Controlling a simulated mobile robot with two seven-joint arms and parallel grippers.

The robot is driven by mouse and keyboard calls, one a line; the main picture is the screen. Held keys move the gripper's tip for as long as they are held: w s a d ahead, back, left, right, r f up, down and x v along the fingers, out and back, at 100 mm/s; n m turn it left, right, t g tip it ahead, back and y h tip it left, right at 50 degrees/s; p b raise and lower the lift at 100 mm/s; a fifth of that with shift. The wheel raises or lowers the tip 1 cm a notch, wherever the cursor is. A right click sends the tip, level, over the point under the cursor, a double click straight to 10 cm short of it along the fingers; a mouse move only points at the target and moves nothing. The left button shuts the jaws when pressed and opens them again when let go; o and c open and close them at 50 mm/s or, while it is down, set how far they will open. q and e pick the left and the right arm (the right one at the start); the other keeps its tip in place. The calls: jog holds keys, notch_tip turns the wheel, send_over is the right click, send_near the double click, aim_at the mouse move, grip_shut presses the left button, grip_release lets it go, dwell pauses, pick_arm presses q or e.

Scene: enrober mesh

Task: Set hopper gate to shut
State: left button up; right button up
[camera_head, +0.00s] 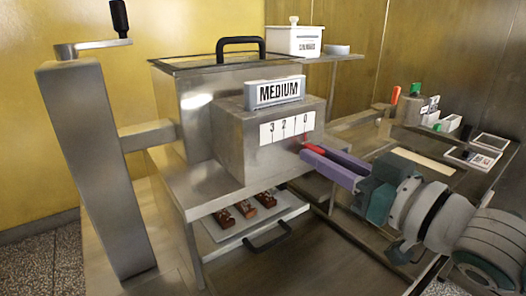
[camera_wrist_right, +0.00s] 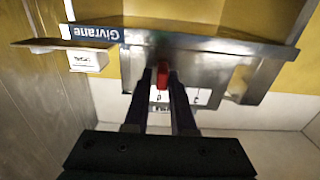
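The hopper gate's red pointer (camera_head: 304,142) is at the right end of a white scale plate (camera_head: 287,128) marked 3, 2, 1, 0, near the 0. The plate is on the front of a steel hopper box labelled MEDIUM (camera_head: 275,92). My right gripper (camera_head: 311,156) reaches in from the right with its purple fingers just below and in front of the pointer. In the right wrist view, the red knob (camera_wrist_right: 162,75) sits between the two dark fingertips (camera_wrist_right: 161,82), which look slightly apart around it. Firm contact is not visible. My left gripper is not in view.
A tray (camera_head: 258,228) with several brown pieces and a black handle sits below the hopper. A crank post (camera_head: 95,170) stands at the left. A white lidded box (camera_head: 294,40) is on a rear shelf. A side bench at right holds small containers (camera_head: 445,121).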

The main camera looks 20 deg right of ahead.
jog(key=o, duration=0.4)
jog(key=shift+d, duration=0.15)
jog(key=v, duration=1)
